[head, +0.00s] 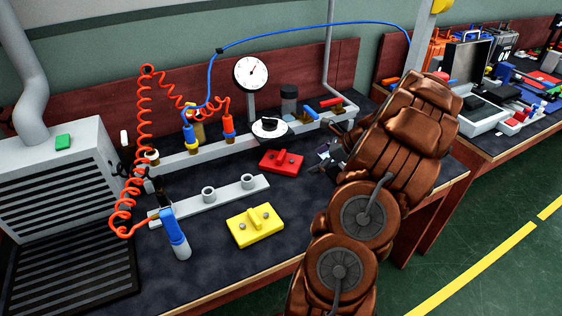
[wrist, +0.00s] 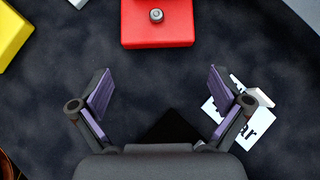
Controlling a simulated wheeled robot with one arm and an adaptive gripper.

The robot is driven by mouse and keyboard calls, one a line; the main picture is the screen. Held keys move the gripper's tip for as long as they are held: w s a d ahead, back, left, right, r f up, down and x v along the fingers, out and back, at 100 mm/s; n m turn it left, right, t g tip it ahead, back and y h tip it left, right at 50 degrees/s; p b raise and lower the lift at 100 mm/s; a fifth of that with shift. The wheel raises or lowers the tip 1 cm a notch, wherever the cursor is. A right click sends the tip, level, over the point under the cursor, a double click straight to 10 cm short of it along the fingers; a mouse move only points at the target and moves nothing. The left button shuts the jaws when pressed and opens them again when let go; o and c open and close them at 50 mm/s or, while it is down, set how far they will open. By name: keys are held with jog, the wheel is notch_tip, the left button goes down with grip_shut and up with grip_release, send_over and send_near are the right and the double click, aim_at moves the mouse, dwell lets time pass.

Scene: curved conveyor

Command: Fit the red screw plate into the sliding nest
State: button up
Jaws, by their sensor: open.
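The red screw plate (head: 281,161) lies flat on the dark bench top, with two small grey screws on it. It also shows at the top of the wrist view (wrist: 158,32), cut off by the frame edge, with one screw in sight. My gripper (wrist: 160,85) is open and empty, its fingers spread on the near side of the plate and apart from it. In the head view my gripper (head: 328,158) is just right of the plate, partly hidden by my arm. I cannot tell for sure which part is the sliding nest.
A yellow screw plate (head: 255,226) lies front left of the red one. A pale bar with ring sockets (head: 208,194) lies left. A pale rail (head: 190,157) with hose fittings runs behind, near a dial gauge (head: 250,72). A white lettered piece (wrist: 240,115) lies by my right finger.

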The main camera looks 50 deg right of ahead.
aim_at(281, 154)
jog(key=w+a, duration=0.1)
jog(key=w, duration=0.1)
jog(key=w+a, duration=0.1)
jog(key=w, duration=0.2)
jog(key=w+a, duration=0.2)
jog(key=shift+w, duration=0.3)
jog(key=w, duration=0.1)
jog(key=w+a+f, duration=0.1)
jog(key=w+p, duration=0.1)
jog(key=shift+w+a+f, duration=0.2)
jog(key=shift+w+a, duration=0.05)
jog(key=shift+a, duration=0.1)
jog(key=shift+w+a+f, duration=0.15)
jog(key=shift+w+f, duration=0.25)
jog(key=shift+f, duration=0.05)
jog(key=c, duration=1.1)
jog(key=shift+r, duration=0.1)
